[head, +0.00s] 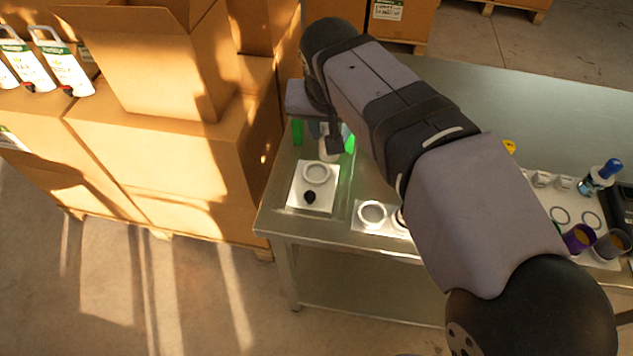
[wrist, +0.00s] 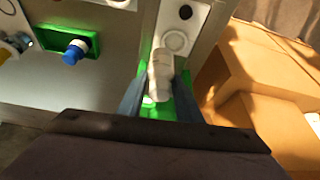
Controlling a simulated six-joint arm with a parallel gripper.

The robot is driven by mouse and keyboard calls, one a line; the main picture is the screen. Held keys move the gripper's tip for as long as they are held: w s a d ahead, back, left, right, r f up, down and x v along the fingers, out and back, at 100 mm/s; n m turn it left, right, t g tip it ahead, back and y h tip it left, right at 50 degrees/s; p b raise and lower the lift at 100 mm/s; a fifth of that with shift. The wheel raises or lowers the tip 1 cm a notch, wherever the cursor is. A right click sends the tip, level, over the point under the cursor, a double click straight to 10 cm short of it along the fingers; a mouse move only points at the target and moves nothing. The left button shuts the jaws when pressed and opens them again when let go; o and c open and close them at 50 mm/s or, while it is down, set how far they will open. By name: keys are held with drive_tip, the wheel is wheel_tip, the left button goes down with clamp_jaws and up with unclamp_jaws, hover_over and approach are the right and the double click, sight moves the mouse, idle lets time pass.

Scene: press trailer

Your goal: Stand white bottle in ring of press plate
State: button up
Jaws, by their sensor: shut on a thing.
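My gripper (wrist: 160,90) is shut on the white bottle (wrist: 162,70), with one finger along each side of it. In the head view the white bottle (head: 328,148) shows partly below my wrist, at the left end of the metal table. The white press plate (head: 298,196) lies just in front of it, with a pale ring (head: 317,173) and a black knob (head: 310,197). The ring also shows in the wrist view (wrist: 175,42), just beyond the bottle. The bottle appears apart from the ring; its height above the table is unclear.
A green patch (wrist: 182,104) shows beneath the bottle. A blue-capped bottle (wrist: 75,50) stands by another green patch. Another ringed plate (head: 372,214) is right of the press plate. Cups (head: 578,238) and a blue-topped bottle (head: 600,177) are farther right. Cardboard boxes (head: 150,130) stand left of the table.

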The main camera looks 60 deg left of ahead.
sight(320, 144)
drive_tip(key=shift+s+a+r+n+g+b, duration=0.1)
drive_tip(key=shift+s+a+n+g+b, duration=0.1)
drive_tip(key=shift+a+n+b, duration=0.3)
drive_tip(key=shift+s+a+n+g+b, duration=0.1)
drive_tip(key=shift+a+n+g+b, duration=0.15)
drive_tip(key=shift+n, duration=0.35)
drive_tip(key=shift+s+a+f+n+g+y+b, duration=0.1)
drive_tip(key=shift+a+f+n+y+b, duration=0.2)
drive_tip(key=shift+f, duration=1.2)
drive_tip(key=shift+s+a+f+n+g+h+b, duration=0.2)
drive_tip(key=shift+f+n, duration=0.25)
drive_tip(key=shift+f, duration=1)
drive_tip(key=shift+a+f+n+g+y+b, duration=0.15)
drive_tip(key=shift+f+n+y+b, duration=0.2)
drive_tip(key=shift+f, duration=1.15)
drive_tip(key=shift+f, duration=0.2)
drive_tip(key=o, duration=1.1)
drive_tip(key=b+v, duration=0.1)
drive_tip(key=v, duration=1.1)
drive_tip(key=shift+s+a+r, duration=0.1)
drive_tip(key=shift+s+r, duration=0.05)
drive_tip(key=shift+r, duration=0.1)
